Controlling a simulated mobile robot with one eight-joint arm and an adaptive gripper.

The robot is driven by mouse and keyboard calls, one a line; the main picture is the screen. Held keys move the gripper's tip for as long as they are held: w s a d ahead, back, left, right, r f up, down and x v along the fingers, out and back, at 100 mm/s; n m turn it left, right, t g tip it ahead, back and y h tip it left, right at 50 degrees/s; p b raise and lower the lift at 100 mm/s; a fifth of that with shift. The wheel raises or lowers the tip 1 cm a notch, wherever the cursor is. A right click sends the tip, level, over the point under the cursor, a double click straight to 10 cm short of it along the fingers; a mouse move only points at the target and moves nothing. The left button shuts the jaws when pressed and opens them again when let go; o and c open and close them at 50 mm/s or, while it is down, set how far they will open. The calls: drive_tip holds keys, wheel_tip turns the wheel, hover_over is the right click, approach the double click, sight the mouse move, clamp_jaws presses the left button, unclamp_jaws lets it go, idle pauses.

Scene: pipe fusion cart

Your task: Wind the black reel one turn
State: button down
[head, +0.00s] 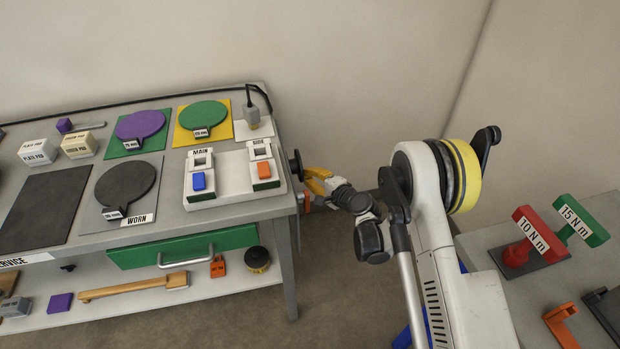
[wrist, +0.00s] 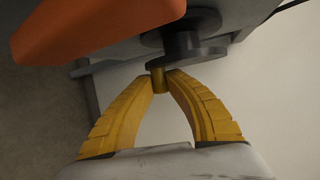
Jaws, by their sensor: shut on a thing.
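The black reel (head: 295,164) is on the right side of the cart, near its top edge. In the wrist view it shows as a dark disc (wrist: 193,42) with a short dark crank arm (wrist: 178,60) and a brass-yellow peg (wrist: 161,80) hanging from it. My gripper (head: 310,180) with yellow fingers is beside the reel at the cart's right end. In the wrist view my gripper's fingertips (wrist: 161,82) are shut on the peg from both sides. Part of the reel is hidden behind the cart top.
An orange part (wrist: 85,25) lies close to the left finger in the wrist view. The cart top (head: 235,215) holds a white switch block (head: 235,195) and several pads. Right, a bench holds a red torque tool (head: 527,240) and a green one (head: 583,225).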

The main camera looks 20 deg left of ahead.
drive_tip(key=shift+w+a+f+n+t+y, duration=0.15)
drive_tip(key=shift+w+f+n+t+y, duration=0.15)
drive_tip(key=shift+t+y, duration=0.4)
drive_tip(key=c, duration=1.3)
unclamp_jaws()
drive_tip(key=shift+r, duration=0.1)
drive_tip(key=o, duration=0.8)
wheel_tip(320, 180, up, 7)
drive_tip(key=shift+a+f, duration=0.1)
drive_tip(key=shift+f, duration=0.05)
drive_tip(key=shift+c, duration=0.2)
wheel_tip(320, 180, up, 3)
drive_tip(key=shift+s+f, duration=0.1)
drive_tip(key=shift+f, duration=0.05)
drive_tip(key=c, duration=0.8)
drive_tip(key=shift+o, duration=0.2)
drive_tip(key=shift+r, duration=0.35)
